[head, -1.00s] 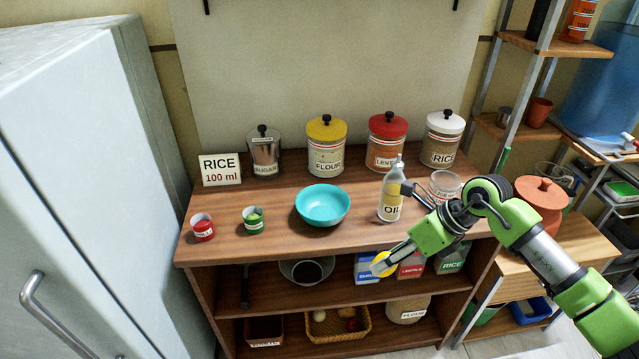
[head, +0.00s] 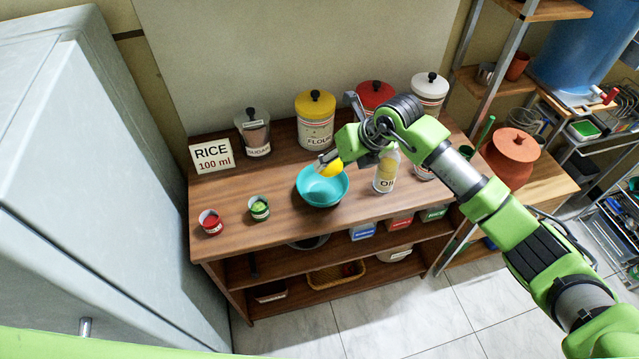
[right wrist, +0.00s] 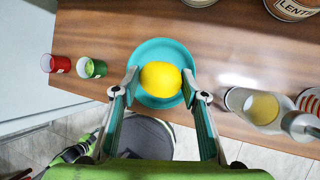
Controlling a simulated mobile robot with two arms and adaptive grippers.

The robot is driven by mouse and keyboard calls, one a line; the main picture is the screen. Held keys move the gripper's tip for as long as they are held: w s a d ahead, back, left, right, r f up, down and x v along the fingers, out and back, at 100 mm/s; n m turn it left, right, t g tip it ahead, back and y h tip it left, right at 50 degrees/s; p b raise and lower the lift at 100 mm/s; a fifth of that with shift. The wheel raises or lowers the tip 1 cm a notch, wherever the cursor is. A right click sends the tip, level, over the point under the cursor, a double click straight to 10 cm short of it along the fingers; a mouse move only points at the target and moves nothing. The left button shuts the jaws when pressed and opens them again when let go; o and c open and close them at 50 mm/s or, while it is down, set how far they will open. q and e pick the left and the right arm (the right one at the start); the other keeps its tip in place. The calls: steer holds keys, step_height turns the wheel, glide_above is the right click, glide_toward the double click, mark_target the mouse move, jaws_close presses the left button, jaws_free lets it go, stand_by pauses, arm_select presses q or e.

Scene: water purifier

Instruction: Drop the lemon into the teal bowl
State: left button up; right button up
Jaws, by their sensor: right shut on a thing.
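The yellow lemon (head: 331,169) is held by my right gripper (head: 326,163), above the teal bowl (head: 318,192) on the wooden counter. In the right wrist view, the lemon (right wrist: 161,78) sits between the two fingertips of my right gripper (right wrist: 161,82). The teal bowl (right wrist: 165,47) shows behind and around it, with its far rim clear of the lemon. Part of the bowl's inside is hidden by the lemon. My left gripper is not in view.
The oil bottle (head: 386,170) stands just right of the bowl. A red cup (head: 211,223) and a green cup (head: 259,208) stand to its left. Jars, including the yellow-lidded flour jar (head: 315,122), and a rice sign (head: 211,155) line the back. A refrigerator (head: 95,190) is at left.

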step_height(320, 180, down, 5)
steer(key=b, duration=0.2)
steer(key=shift+a+f+b, duration=0.1)
steer(key=shift+b, duration=0.25)
steer(key=o, duration=1.2)
steer(key=v, duration=1.2)
